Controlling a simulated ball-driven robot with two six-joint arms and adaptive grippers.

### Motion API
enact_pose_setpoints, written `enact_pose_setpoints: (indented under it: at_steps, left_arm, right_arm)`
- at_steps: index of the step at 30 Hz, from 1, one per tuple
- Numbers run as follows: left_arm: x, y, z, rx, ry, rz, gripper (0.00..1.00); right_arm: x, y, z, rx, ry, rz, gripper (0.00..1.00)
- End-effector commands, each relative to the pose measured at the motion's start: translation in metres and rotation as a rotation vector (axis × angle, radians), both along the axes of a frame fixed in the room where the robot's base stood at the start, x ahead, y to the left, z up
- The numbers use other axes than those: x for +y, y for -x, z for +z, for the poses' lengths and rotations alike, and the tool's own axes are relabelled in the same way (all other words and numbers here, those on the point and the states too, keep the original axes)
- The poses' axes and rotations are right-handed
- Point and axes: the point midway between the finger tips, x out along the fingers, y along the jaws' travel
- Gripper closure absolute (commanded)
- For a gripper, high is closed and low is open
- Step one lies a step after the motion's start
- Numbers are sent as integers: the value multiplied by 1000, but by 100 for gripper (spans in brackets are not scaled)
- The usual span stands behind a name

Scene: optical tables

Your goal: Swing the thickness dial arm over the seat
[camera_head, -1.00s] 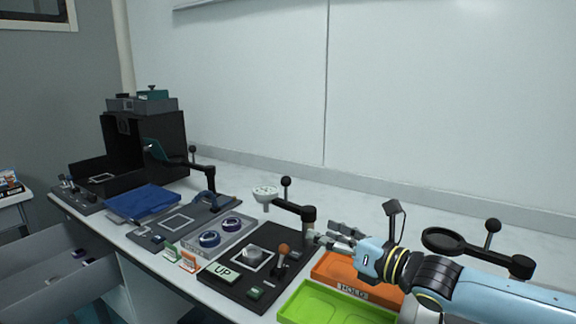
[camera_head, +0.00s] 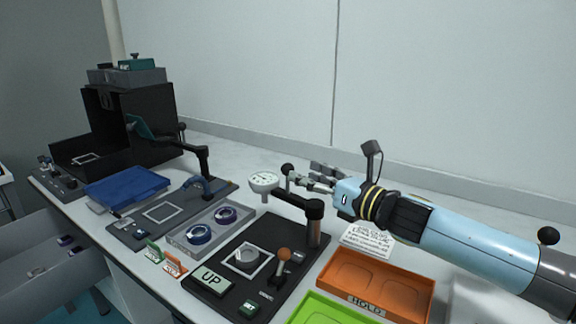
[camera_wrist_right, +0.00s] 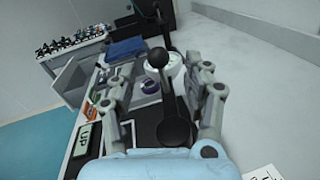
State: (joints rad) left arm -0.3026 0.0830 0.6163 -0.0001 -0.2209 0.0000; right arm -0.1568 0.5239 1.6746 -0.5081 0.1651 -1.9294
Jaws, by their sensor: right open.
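The thickness dial (camera_head: 264,182) is a white round gauge on a black arm (camera_head: 295,198) that reaches left from a thick black post (camera_head: 314,225). A black ball knob (camera_head: 288,170) stands up from the arm. The seat (camera_head: 248,258), with a round grey piece inside a white square outline, lies on the black base plate in front of the dial, which is not over it. My right gripper (camera_head: 304,178) is open beside the knob. In the right wrist view, its fingers (camera_wrist_right: 163,85) stand either side of the knob (camera_wrist_right: 158,58) and arm. My left gripper is out of view.
An orange-knobbed lever (camera_head: 284,255) and an UP sign (camera_head: 211,278) stand on the same base plate. An orange HOLD tray (camera_head: 400,290) and a green tray (camera_head: 325,310) lie to the right. A grey holder (camera_head: 190,245) with blue rings is left. The wall is close behind.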

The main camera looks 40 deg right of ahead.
Motion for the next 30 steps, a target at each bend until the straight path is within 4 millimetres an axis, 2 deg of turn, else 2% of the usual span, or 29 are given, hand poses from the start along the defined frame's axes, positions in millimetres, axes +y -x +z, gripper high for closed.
enact_pose_setpoints:
  at_steps: [3,6,10,15,22,23,30]
  left_arm:
    - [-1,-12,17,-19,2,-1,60]
    - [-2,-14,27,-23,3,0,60]
    - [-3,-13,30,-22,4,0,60]
    - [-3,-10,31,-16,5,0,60]
    - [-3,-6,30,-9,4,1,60]
    - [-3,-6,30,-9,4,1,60]
    - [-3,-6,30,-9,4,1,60]
  right_arm:
    - [4,-16,5,1,-5,-2,49]
    - [8,-33,5,3,-6,0,49]
    - [11,-50,1,3,-1,2,49]
    - [13,-58,-1,6,-1,2,49]
    - [13,-59,-2,6,0,3,49]
    - [13,-59,-2,6,0,3,50]
    - [13,-59,-2,6,0,3,82]
